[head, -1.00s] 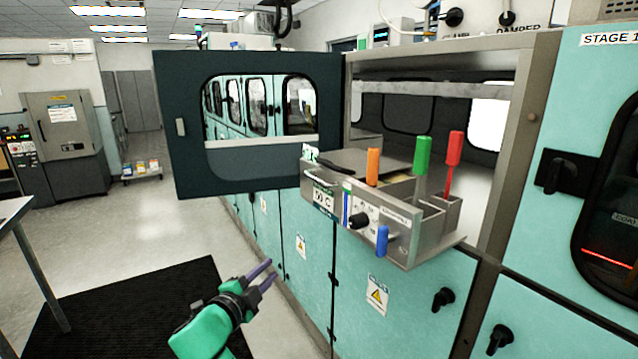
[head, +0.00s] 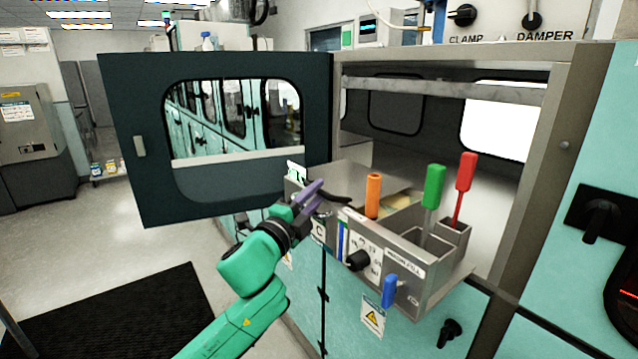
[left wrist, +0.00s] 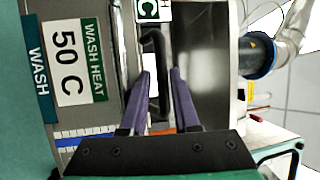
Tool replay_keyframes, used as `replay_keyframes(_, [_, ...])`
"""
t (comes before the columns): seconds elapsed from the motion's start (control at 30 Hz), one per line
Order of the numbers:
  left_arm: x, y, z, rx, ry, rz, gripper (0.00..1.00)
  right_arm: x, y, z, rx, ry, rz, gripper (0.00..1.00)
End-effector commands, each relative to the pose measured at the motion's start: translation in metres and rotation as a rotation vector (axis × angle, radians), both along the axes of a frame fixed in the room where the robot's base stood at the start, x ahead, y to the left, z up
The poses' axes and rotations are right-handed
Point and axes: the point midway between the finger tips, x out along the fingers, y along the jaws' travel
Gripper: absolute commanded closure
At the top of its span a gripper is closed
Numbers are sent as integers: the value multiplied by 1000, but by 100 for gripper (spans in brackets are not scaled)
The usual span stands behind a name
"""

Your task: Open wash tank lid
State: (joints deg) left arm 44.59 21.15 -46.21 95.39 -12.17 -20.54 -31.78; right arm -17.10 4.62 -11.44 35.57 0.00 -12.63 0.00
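The steel wash tank (head: 330,240) sits in front of the open machine bay. In the left wrist view its front carries the "WASH HEAT 50 C" label (left wrist: 80,62). A black bar handle (head: 335,198) shows at the tank's left top, partly behind my fingers; it also shows in the left wrist view (left wrist: 154,60). The lid itself is hard to tell from the tank top. My left gripper (head: 314,192) is at the handle. In the left wrist view its purple fingers (left wrist: 160,78) are apart, with the handle between them and a gap at the right finger. My right gripper is out of view.
Orange (head: 373,195), green (head: 433,187) and red (head: 465,188) upright handles stand at the tank's right part. A blue handle (head: 389,291) sticks out in front. The dark windowed door (head: 120,140) stands open at left. A black mat (head: 110,315) lies on the floor.

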Motion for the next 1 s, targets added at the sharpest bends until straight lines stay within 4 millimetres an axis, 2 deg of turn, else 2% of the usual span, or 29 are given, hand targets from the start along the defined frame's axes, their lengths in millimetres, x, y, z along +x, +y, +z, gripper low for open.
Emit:
replay_keyframes(0.1, [10, -7, 3, 0, 0, 0, 70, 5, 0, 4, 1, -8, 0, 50])
replay_keyframes(0.37, [12, -8, 2, 1, 1, 0, 70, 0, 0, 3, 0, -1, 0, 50])
replay_keyframes(0.43, [12, -8, 2, 1, 1, 0, 93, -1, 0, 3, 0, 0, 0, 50])
replay_keyframes(0.47, [12, -8, 1, 1, 1, 0, 100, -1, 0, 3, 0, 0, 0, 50])
replay_keyframes(1.0, [12, -7, 1, 1, 3, 1, 100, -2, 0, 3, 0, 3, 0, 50])
